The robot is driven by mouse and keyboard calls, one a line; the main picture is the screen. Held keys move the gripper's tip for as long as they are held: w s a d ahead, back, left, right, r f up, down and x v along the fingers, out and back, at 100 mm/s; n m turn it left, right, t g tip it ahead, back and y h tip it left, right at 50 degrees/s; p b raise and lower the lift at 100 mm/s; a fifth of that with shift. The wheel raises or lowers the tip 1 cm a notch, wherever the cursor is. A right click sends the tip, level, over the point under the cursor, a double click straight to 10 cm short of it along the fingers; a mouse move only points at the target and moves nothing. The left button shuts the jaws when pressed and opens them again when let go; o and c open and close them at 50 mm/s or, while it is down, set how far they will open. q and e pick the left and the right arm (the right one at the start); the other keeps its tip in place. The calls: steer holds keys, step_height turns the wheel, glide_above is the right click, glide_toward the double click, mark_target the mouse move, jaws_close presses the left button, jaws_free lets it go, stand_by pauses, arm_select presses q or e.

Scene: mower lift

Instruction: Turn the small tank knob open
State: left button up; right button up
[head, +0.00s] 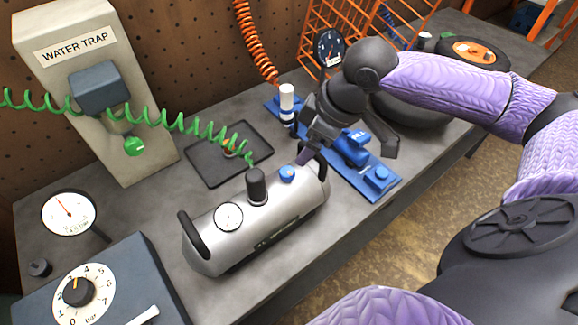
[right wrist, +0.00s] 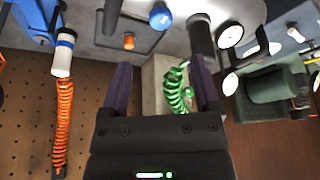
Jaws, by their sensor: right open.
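The small silver tank (head: 250,225) lies on the grey bench, with a black handle at each end. Its small blue knob (head: 287,173) sits on top, near the right end, beside a black cylindrical cap (head: 256,186). My right gripper (head: 305,156) is just above and behind the knob, close to it. In the right wrist view its two fingers (right wrist: 162,75) are spread with nothing held between them. The blue knob (right wrist: 160,15) shows beyond the fingertips, between their lines, apart from both. My left gripper is not in view.
A white gauge (head: 229,216) stands on the tank. A blue manifold (head: 375,178) lies right of it, near my right wrist. A black tray (head: 222,152) lies behind. The green coiled hose (head: 180,124) runs from the water trap (head: 80,55) towards the tank. A dial box (head: 120,280) stands front left.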

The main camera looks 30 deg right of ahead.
mark_target(288, 171)
steer(key=b+x, duration=0.3)
steer(key=x, duration=0.6)
steer(key=shift+w+a+f, duration=0.1)
steer(key=shift+f, duration=0.15)
steer(key=shift+c, duration=0.2)
jaws_close()
